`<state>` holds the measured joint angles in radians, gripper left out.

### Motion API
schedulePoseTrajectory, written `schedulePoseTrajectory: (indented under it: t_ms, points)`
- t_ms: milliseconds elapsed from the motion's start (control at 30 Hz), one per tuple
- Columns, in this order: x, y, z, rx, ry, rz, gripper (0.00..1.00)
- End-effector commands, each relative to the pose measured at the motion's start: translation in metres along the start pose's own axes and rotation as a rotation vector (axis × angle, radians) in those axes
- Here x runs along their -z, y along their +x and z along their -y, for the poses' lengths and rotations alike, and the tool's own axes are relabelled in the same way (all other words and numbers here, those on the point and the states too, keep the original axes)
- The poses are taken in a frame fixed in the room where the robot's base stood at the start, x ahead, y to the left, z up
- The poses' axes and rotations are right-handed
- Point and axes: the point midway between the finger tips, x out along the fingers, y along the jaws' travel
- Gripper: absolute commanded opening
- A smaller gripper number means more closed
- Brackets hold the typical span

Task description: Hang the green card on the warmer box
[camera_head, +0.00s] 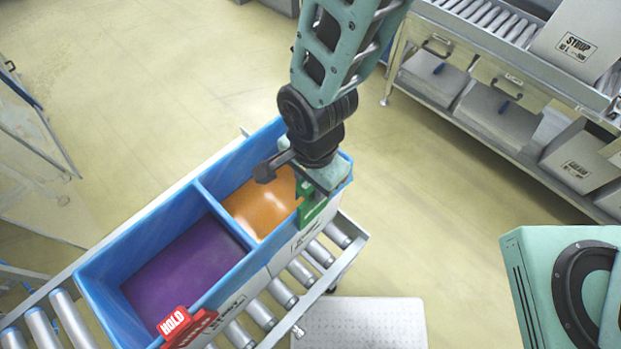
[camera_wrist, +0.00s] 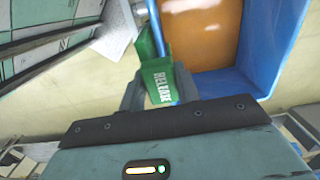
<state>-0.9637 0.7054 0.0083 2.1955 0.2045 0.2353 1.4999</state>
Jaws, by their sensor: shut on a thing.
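The green card (camera_head: 312,209) reads RELEASE in the wrist view (camera_wrist: 160,84). My gripper (camera_head: 306,196) is shut on it, with a finger on each side in the wrist view (camera_wrist: 158,96). The card is at the front rim of the box with the glossy orange inside (camera_head: 258,203), close to its right corner. In the wrist view its folded top appears to straddle the blue rim (camera_wrist: 167,22); whether it bears on the rim I cannot tell. The neighbouring box with the purple inside (camera_head: 183,268) has a red HOLD card (camera_head: 180,325) on its front rim.
Both blue-walled compartments stand on a roller conveyor (camera_head: 283,292). A pale step plate (camera_head: 362,322) lies on the floor in front. A mint-coloured machine (camera_head: 560,285) is at the lower right. A metal rack with boxes (camera_head: 500,107) is at the back right.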

Motion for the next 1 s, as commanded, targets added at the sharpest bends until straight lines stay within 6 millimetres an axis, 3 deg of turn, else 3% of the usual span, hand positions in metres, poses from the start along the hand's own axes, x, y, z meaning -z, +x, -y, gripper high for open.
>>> schedulePoseTrajectory:
  t_ms: [33, 433, 867, 900, 1000]
  points:
    - [0.001, 0.010, 0.000, 0.000, 0.000, 0.000, 0.18]
    - [0.002, 0.045, 0.000, 0.000, 0.000, 0.000, 0.18]
    - [0.003, 0.052, 0.000, 0.000, -0.001, 0.000, 0.18]
    - [0.003, 0.052, 0.000, 0.000, -0.001, 0.000, 0.35]
    - [0.003, 0.052, 0.000, 0.000, -0.001, 0.000, 0.58]
